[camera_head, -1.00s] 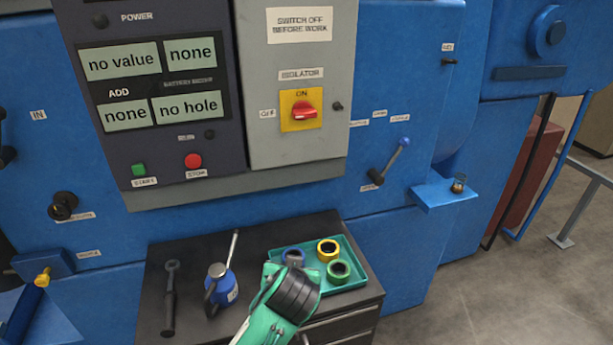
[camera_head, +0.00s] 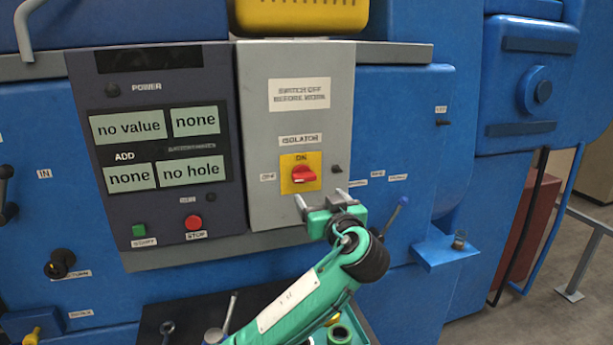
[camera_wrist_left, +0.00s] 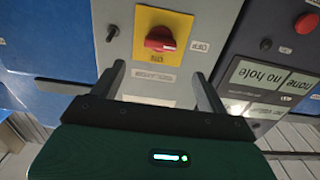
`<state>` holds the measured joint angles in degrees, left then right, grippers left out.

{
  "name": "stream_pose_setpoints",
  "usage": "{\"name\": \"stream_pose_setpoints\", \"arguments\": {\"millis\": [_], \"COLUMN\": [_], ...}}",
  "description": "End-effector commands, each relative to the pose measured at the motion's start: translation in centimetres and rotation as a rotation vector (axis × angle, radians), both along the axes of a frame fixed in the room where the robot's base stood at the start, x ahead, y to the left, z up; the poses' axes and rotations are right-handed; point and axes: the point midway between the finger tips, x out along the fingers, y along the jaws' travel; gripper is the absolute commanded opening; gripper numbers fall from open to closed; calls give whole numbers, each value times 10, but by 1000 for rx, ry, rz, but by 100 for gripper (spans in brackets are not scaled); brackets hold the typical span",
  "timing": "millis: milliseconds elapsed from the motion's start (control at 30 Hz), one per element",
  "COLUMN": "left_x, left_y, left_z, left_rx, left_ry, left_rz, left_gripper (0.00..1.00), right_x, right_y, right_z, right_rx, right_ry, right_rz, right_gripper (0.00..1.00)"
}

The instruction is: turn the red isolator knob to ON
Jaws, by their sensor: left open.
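The red isolator knob (camera_head: 303,175) sits on a yellow plate (camera_head: 314,161) on the grey cabinet. ON is marked above it and OFF to its left. Its grip lies roughly level, along the OFF direction. The knob also shows in the left wrist view (camera_wrist_left: 160,39), turned upside down. My left gripper (camera_head: 322,199) is open and empty, just below and slightly right of the knob in the head view. In the wrist view the fingertips (camera_wrist_left: 159,72) are spread wide, with the knob ahead of the gap and apart from them. My right gripper is not in view.
A dark panel (camera_head: 160,66) with displays, a green START button (camera_head: 138,230) and a red STOP button (camera_head: 193,223) is left of the grey cabinet. A small black knob (camera_head: 336,169) is right of the isolator. A blue-tipped lever (camera_head: 404,201) stands further right.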

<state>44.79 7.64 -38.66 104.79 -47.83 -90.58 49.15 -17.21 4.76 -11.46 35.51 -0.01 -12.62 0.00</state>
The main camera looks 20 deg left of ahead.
Motion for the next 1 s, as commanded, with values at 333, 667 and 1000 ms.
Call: {"name": "stream_pose_setpoints", "arguments": {"millis": [333, 667, 1000], "left_x": [58, 88, 91], "left_y": [40, 60, 62], "left_z": [6, 2, 0], "left_rx": [4, 1, 0], "left_ry": [4, 3, 2], "left_rz": [4, 0, -1], "left_gripper": [76, 76, 76], "right_x": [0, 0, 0], "right_y": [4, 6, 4], "right_z": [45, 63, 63], "right_rx": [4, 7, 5], "right_ry": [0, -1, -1], "right_rz": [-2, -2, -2], "right_gripper": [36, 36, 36]}}
